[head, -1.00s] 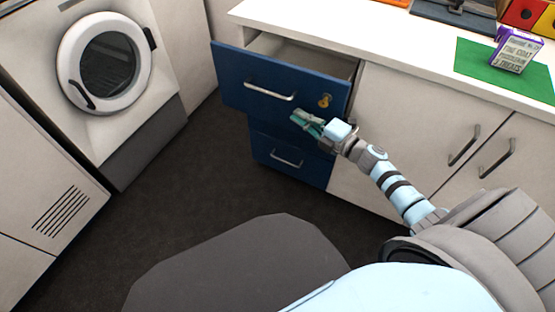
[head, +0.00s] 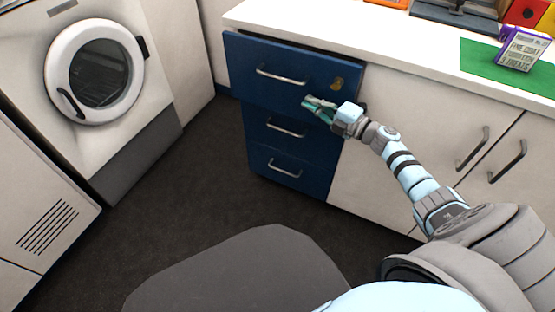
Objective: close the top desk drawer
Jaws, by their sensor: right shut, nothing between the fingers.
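The top desk drawer (head: 255,88) is the uppermost of three blue drawers under the white counter. Its front stands a little proud of the drawers below, with a narrow dark gap under the counter edge. It has a silver bar handle (head: 282,75) and a brass lock (head: 337,83). My right gripper (head: 310,104) is shut and empty, with teal fingertips at the lower right of the drawer front, below the lock. I cannot tell whether it touches the front. My left gripper is not in view.
Two lower blue drawers (head: 270,150) look shut. White cupboard doors (head: 420,125) with bar handles are to the right. On the counter (head: 400,42) are a green mat (head: 480,60) and a purple-and-white box (head: 520,48). A washer (head: 95,75) stands left. Dark floor (head: 190,185) is clear.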

